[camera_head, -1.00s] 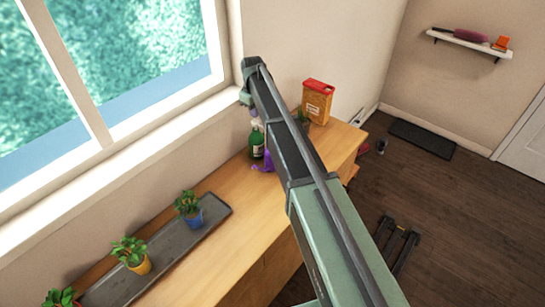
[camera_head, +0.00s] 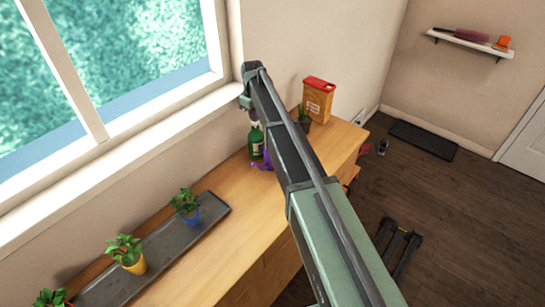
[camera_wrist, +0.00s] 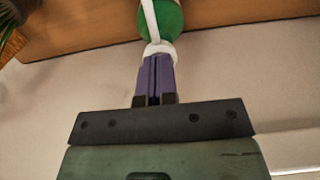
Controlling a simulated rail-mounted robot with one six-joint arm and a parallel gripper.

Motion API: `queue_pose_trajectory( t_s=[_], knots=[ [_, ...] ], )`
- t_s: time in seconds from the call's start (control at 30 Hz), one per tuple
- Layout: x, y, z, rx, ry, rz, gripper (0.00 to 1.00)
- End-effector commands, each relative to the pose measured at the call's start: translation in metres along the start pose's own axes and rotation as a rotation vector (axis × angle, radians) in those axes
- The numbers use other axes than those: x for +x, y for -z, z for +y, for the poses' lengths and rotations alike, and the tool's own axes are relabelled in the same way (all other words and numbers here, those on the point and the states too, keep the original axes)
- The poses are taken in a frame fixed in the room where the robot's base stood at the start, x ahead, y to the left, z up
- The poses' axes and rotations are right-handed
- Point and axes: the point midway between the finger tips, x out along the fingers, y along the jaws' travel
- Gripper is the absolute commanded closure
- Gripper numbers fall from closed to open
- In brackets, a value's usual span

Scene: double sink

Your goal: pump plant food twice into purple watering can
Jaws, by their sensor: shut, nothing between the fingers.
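The green plant food bottle (camera_head: 256,141) stands upright on the wooden counter, close to the wall below the window. Its white pump top (camera_wrist: 158,48) shows in the wrist view, above the green body (camera_wrist: 161,20). The purple watering can (camera_head: 261,164) is beside the bottle, mostly hidden behind my arm in the head view. My gripper (camera_wrist: 157,58) has its purple fingers shut and empty, with the tips at the pump top. Whether they touch or press it I cannot tell. In the head view my fingers are not clear.
An orange box with a red lid (camera_head: 319,100) and a small dark potted plant (camera_head: 304,119) stand behind my arm. A grey tray (camera_head: 165,244) at the left has potted plants in and beside it. The counter between tray and bottle is clear.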

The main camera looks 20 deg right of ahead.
Motion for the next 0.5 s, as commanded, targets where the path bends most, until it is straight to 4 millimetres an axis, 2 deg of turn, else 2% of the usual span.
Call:
queue_pose_trajectory(
  t_s=[0.13, 0.37, 0.5],
  knots=[
    [0.007, 0.000, 0.000, 0.000, 0.000, -0.001, 1.00],
    [0.004, 0.000, 0.000, 0.000, 0.001, -0.001, 1.00],
    [-0.005, -0.001, 0.000, 0.000, 0.001, -0.001, 1.00]
  ],
)
